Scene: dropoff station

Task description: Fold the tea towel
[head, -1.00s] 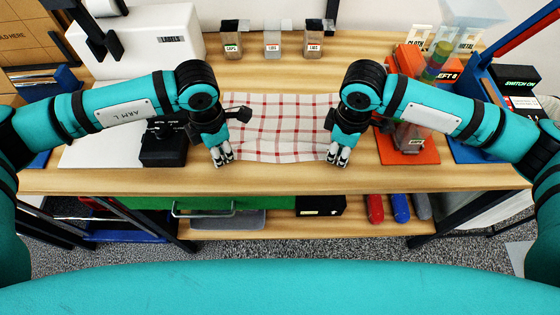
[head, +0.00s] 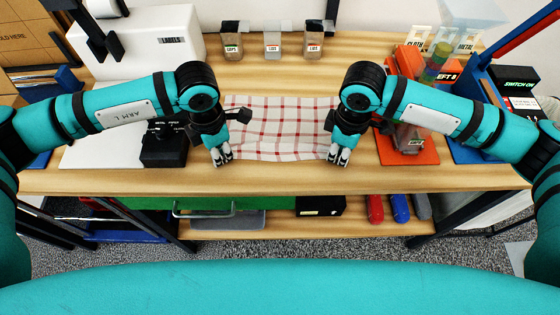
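The tea towel (head: 278,128) is white with red checks and lies flat and spread out on the wooden bench. My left gripper (head: 222,158) is at the towel's near left corner, fingers pointing down. My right gripper (head: 339,157) is at the near right corner in the same pose. Parts of the towel's left and right edges are hidden behind my grippers. The fingertips are small here, and I cannot tell whether they are open or shut, or whether they touch the cloth.
The wooden bench (head: 275,180) is clear in front of the towel. Small labelled bins (head: 272,46) stand behind it. A black device (head: 163,146) on a white board is to the left. An orange tray (head: 415,152) and a blue stand (head: 478,148) are to the right.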

